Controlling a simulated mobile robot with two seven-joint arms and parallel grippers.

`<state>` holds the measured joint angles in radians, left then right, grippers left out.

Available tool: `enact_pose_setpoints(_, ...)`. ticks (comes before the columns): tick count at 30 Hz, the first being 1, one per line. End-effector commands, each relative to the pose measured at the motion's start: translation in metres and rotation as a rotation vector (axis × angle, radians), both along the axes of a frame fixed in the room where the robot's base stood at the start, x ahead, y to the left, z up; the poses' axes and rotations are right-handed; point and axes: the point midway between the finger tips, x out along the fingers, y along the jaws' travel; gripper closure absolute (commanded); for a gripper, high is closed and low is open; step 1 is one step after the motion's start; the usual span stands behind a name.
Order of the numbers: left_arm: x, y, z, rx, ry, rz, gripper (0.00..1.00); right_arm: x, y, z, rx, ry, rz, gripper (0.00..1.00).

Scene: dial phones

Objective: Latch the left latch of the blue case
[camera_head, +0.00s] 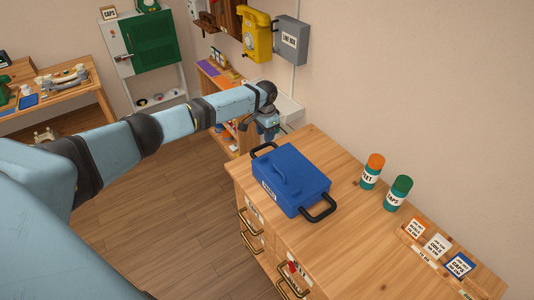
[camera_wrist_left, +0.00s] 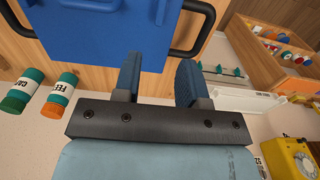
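The blue case (camera_head: 298,176) lies with its lid down on the wooden counter, with a blue handle on top and black side handles. It also shows at the top of the left wrist view (camera_wrist_left: 110,45). My right gripper is not in view.
An orange-capped bottle (camera_head: 371,172) and a green-capped bottle (camera_head: 397,193) stand right of the case on the counter (camera_head: 350,235). A card holder (camera_head: 435,248) is at the front right. A yellow phone (camera_head: 257,34) and grey box (camera_head: 291,41) hang on the wall.

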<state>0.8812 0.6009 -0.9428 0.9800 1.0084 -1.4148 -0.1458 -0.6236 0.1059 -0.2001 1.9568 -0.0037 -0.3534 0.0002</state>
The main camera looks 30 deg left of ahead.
Motion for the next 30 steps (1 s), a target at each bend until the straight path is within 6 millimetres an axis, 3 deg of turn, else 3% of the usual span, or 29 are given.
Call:
enact_pose_setpoints(1,0.000,0.000,-0.019,0.000,0.001,0.000,0.62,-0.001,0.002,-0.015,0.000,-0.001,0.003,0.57)
enact_pose_setpoints(3,0.000,-0.001,-0.035,0.000,0.000,-0.001,0.62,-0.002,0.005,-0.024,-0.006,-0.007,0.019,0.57)
enact_pose_setpoints(15,0.000,-0.001,-0.096,-0.001,-0.002,-0.002,0.62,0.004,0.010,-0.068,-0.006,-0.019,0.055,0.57)
enact_pose_setpoints(21,0.001,-0.001,-0.108,0.000,-0.002,-0.002,0.62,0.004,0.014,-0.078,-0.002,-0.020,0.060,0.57)
enact_pose_setpoints(30,0.001,-0.001,-0.109,-0.001,-0.002,-0.002,0.62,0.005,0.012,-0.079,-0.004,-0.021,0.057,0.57)
